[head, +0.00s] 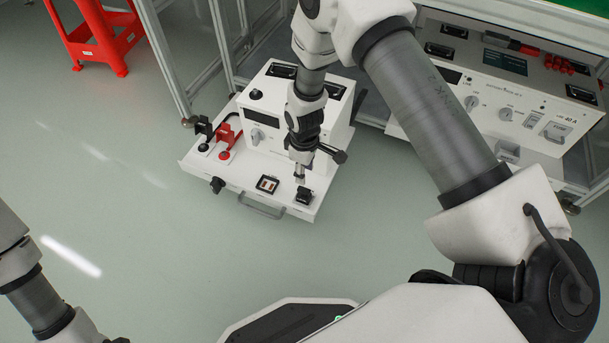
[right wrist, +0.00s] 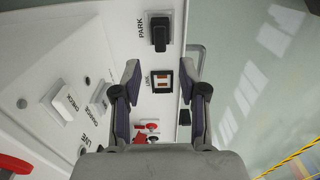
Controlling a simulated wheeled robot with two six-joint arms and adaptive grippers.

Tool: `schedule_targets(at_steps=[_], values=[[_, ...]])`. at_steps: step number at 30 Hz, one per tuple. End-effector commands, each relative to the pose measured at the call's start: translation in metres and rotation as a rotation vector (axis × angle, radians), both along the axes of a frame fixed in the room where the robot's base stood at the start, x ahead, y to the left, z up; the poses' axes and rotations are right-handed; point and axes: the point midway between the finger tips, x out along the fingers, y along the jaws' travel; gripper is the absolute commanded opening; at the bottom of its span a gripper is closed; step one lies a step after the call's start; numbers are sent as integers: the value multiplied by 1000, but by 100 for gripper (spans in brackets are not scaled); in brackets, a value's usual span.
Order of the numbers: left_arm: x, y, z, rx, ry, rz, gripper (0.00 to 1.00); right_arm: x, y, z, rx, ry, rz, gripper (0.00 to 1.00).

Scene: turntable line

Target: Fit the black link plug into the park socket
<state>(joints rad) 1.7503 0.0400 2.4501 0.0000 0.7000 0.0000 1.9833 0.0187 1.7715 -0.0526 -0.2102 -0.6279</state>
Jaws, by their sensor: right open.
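The black link plug (right wrist: 159,36) stands at the park socket (right wrist: 160,16), beside the printed word PARK, in the right wrist view. In the head view the plug (head: 304,196) shows as a small black block near the right front corner of the white panel. I cannot tell how deep it sits. My left gripper is out of view.
The white panel unit (head: 205,167) carries a raised box with switches, red and black connectors (head: 227,140) at its left and a front handle (head: 262,210). A red stool (head: 95,40) stands far left. The floor in front is clear.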

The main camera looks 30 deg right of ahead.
Motion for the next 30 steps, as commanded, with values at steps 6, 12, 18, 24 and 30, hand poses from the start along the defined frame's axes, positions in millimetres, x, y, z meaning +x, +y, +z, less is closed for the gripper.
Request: schedule_targets(at_steps=[6,12,18,24,30], values=[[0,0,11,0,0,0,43,0,0,23,0,1,0,42],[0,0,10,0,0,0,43,-31,1,2,6,13,-69,42],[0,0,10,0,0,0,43,-184,3,-46,14,27,-471,42],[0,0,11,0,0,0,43,-256,2,-35,9,9,-700,42],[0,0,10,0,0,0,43,-255,2,-35,11,3,-705,42]])
